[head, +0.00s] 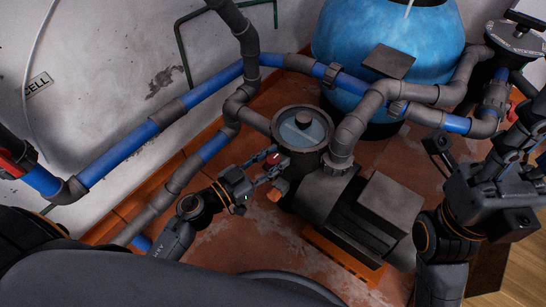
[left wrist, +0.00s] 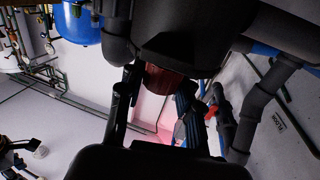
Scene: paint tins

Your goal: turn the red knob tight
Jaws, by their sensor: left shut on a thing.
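The red knob (left wrist: 168,82) is a dark red ribbed cylinder under the dark pump body (left wrist: 185,35) in the left wrist view. My left gripper (left wrist: 158,105) is shut on it, with one finger on each side. In the head view my left gripper (head: 277,170) reaches in from the lower left beside the pump's strainer pot. A small red part (head: 272,157) shows at its upper finger there, and an orange-brown part (head: 277,190) near its lower finger. My right gripper (head: 482,148) is at the right, its fingers spread and nothing between them.
The clear-lidded strainer pot (head: 303,128) and grey pump motor (head: 370,215) stand close to the left gripper. Blue and grey pipes (head: 145,135) run along the wall. A blue tank (head: 390,40) stands behind. A red valve handle (left wrist: 212,112) is near the fingers in the wrist view.

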